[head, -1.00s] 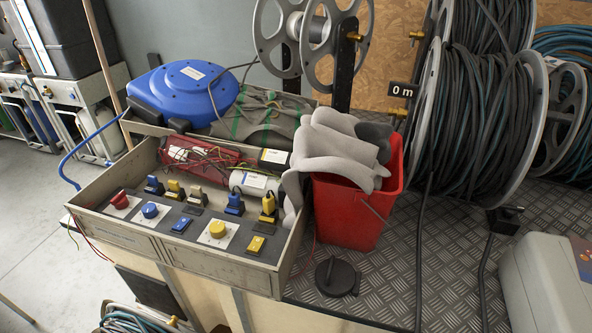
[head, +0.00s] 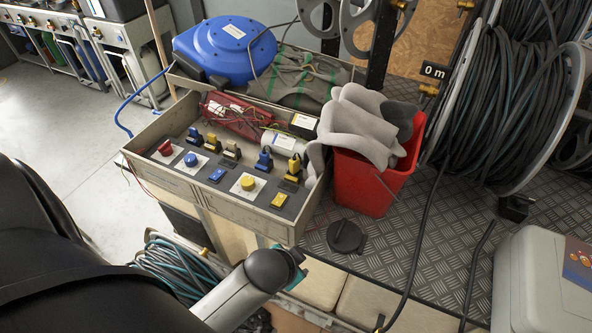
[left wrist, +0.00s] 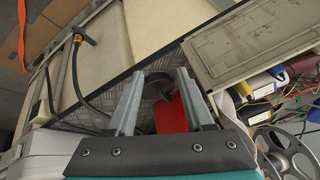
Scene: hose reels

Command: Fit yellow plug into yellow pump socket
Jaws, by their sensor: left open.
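I cannot tell which piece is the pump socket. In the left wrist view my left gripper (left wrist: 158,75) is open and empty, pointing toward a round black lid and the red bucket. A yellow-ended fitting (left wrist: 78,38) on a dark cable lies at upper left. My right gripper is not in view.
The red bucket (head: 365,180) with grey cloths stands right of the box. The black lid (head: 345,236) lies on the chequered metal deck (head: 400,240). Hose reels (head: 500,120) stand behind. A pale case (head: 545,280) is at right.

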